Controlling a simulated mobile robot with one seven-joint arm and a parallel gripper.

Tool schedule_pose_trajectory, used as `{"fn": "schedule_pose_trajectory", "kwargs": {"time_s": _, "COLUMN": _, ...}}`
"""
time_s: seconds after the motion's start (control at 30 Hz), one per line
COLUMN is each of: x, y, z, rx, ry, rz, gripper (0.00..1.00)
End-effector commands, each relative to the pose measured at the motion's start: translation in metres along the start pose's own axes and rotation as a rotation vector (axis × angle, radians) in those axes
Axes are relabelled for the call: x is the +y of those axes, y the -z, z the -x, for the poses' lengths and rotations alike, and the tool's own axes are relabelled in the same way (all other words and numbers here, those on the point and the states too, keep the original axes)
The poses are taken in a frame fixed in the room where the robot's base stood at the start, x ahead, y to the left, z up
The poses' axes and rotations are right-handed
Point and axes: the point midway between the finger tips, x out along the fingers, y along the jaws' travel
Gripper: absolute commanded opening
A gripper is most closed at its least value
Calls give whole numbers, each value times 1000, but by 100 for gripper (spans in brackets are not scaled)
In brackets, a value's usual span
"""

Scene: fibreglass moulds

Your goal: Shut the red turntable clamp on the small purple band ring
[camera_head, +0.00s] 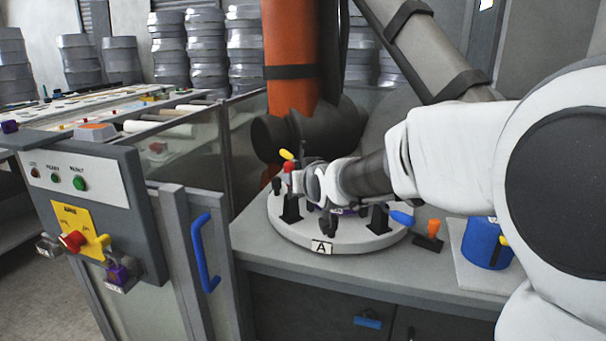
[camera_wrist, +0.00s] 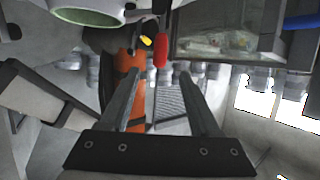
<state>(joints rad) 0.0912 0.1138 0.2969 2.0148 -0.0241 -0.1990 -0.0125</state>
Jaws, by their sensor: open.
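The turntable (camera_head: 300,236) is a pale round disc marked A on the grey worktop. At its left, the red clamp handle (camera_head: 289,166) stands above a black bracket. It also shows in the wrist view (camera_wrist: 161,50), upright just beyond and between my fingertips. A little purple, possibly the purple band ring (camera_head: 345,211), shows on the disc under my arm; most of it is hidden. My gripper (camera_head: 303,200) is over the disc's left part, close to the red handle. In the wrist view my gripper (camera_wrist: 161,74) is open, with nothing seen between its fingers.
A yellow handle (camera_head: 287,155) is right behind the red one. A blue handle (camera_head: 402,218) sticks out at the disc's right, near an orange-handled clamp (camera_head: 433,229) and a blue pot (camera_head: 486,243). A glass-walled cabinet (camera_head: 185,150) stands left.

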Motion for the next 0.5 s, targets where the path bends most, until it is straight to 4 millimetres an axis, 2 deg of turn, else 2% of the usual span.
{"fn": "schedule_pose_trajectory", "kwargs": {"time_s": 0.03, "x": 1, "y": 2, "z": 7, "rx": 1, "ry": -2, "rz": 2, "gripper": 63}}
{"fn": "schedule_pose_trajectory", "kwargs": {"time_s": 0.2, "x": 0, "y": 1, "z": 18, "rx": 0, "ry": -1, "rz": 1, "gripper": 63}}
{"fn": "schedule_pose_trajectory", "kwargs": {"time_s": 0.5, "x": 0, "y": 0, "z": 20, "rx": 0, "ry": 0, "rz": 1, "gripper": 63}}
